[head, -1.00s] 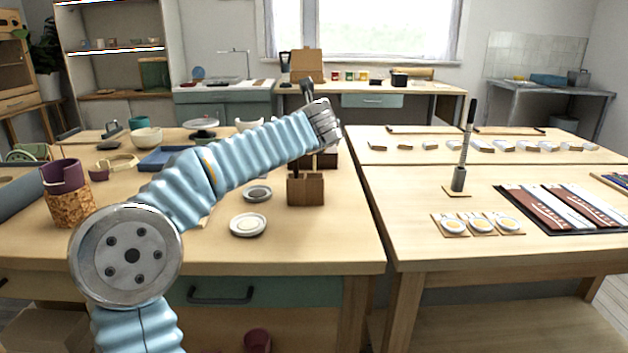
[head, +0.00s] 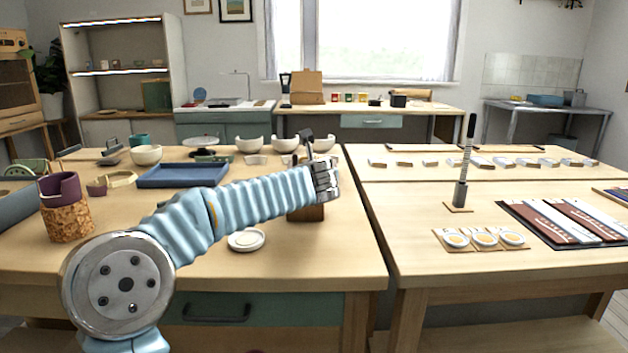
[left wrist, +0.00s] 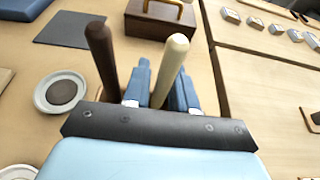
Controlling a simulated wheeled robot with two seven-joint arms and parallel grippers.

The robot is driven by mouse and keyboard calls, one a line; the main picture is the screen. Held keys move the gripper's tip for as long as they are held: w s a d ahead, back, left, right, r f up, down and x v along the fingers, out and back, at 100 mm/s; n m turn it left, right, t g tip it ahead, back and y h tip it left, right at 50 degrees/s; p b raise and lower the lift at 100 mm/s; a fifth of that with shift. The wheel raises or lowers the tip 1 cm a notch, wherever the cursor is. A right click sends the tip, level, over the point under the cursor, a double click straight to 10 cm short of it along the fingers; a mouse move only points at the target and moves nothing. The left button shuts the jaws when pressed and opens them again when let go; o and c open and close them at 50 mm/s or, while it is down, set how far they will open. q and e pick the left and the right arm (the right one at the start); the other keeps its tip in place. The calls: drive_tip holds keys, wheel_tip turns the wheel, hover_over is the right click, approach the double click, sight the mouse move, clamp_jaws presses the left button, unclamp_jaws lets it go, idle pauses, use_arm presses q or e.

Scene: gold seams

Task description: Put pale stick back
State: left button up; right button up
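My left gripper (head: 325,180) is low over the near end of the left bench, in front of a brown wooden block (head: 306,214) that it partly hides. In the left wrist view its two blue fingers (left wrist: 160,88) are close together with the pale stick (left wrist: 176,52) between them, so it looks shut on that stick. A dark brown stick (left wrist: 101,50) is to the left, outside the fingers. The lower ends of both sticks are hidden, so I cannot tell whether the pale stick is seated in anything. My right gripper is not in view.
A white dish (head: 246,240) lies left of the block. A blue tray (head: 182,175), bowls (head: 146,155) and a cork-wrapped cup (head: 66,212) stand further left. An upright tool (head: 464,180) stands on the right bench, across a gap.

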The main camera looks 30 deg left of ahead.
use_arm(q)
drive_tip(key=shift+r, duration=0.2)
drive_tip(key=v, duration=1.2)
drive_tip(key=shift+s+f, duration=0.1)
drive_tip(key=shift+f, duration=0.1)
